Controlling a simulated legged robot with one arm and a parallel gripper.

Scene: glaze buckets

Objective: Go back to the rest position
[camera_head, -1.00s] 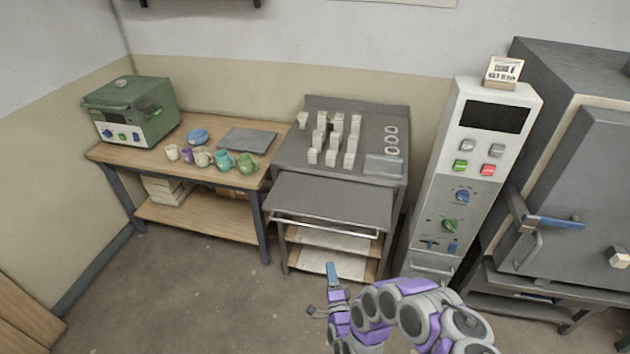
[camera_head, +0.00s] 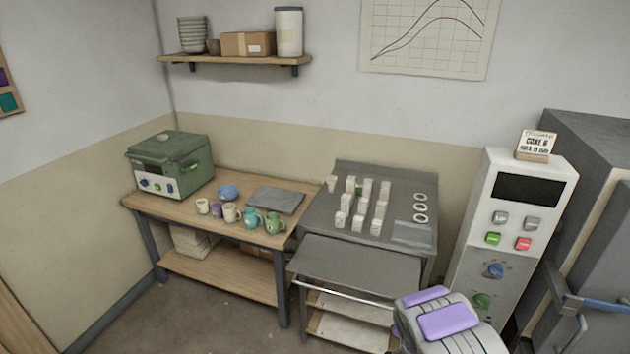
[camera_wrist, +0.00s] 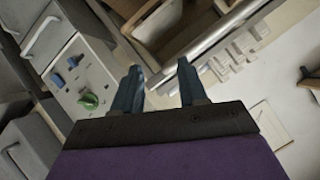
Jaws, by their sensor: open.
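My gripper (camera_wrist: 160,88) shows in the wrist view as two dark blue fingers standing apart with nothing between them. It is open and empty. In the head view only a purple and grey part of my arm shows at the bottom right, in front of the steel cart; the fingers are out of that view. In the wrist view the fingers are clear of the control panel (camera_wrist: 82,72) at the left and of the cart's bar (camera_wrist: 215,35) above.
A steel cart (camera_head: 340,268) holds several small white pieces. Left of it, a wooden table (camera_head: 180,200) bears a green kiln (camera_head: 170,163) and several mugs (camera_head: 250,218). A tall control cabinet (camera_head: 510,240) stands at the right. Open floor (camera_head: 225,325) lies in front of the table.

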